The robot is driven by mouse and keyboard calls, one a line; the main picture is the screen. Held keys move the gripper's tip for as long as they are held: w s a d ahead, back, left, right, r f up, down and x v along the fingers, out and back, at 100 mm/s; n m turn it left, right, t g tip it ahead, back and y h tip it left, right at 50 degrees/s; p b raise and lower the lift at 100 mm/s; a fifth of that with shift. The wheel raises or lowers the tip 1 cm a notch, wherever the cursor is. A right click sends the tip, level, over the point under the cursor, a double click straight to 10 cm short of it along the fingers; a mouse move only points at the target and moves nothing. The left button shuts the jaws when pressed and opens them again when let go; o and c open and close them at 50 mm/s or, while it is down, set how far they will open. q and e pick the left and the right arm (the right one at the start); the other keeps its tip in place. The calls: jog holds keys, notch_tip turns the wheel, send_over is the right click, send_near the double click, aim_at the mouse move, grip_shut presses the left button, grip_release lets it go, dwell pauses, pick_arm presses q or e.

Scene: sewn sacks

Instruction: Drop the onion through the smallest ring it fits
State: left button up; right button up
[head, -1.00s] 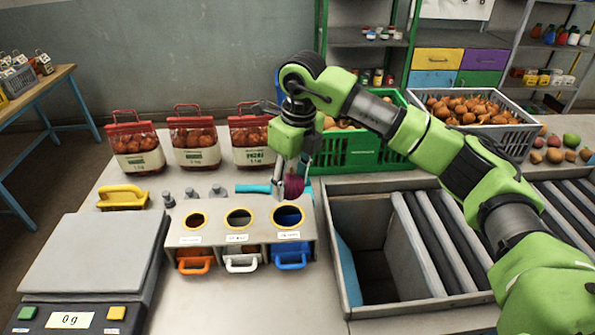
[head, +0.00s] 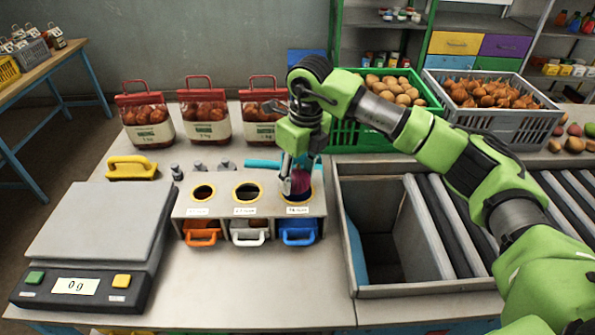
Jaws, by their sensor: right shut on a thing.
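My right gripper (head: 297,185) points down over the right-hand ring of the sizing box (head: 273,211). It is shut on a dark red-purple onion (head: 300,181), which sits at or just above that ring's opening; I cannot tell how far in it is. The box has a small left ring (head: 203,192), a middle ring (head: 248,191) and a larger right ring (head: 312,200), partly hidden by the gripper and onion. Orange (head: 202,233), white (head: 249,233) and blue (head: 298,233) drawers sit below the rings. My left gripper is not in view.
A scale (head: 100,235) reading 0 g stands left. Red-topped onion bags (head: 208,122) line the back. Green (head: 372,137) and grey (head: 500,120) crates stand behind. An open bin (head: 375,245) and rollers lie right. A yellow-handled tool (head: 132,168) lies behind the scale.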

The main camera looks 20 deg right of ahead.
jog(key=shift+f, duration=0.2)
jog(key=o, duration=1.3)
jog(key=r, duration=0.4)
jog(key=s+r, duration=0.1)
jog(key=r, duration=0.7)
jog(key=shift+s+d, duration=0.15)
jog(key=shift+d, duration=0.2)
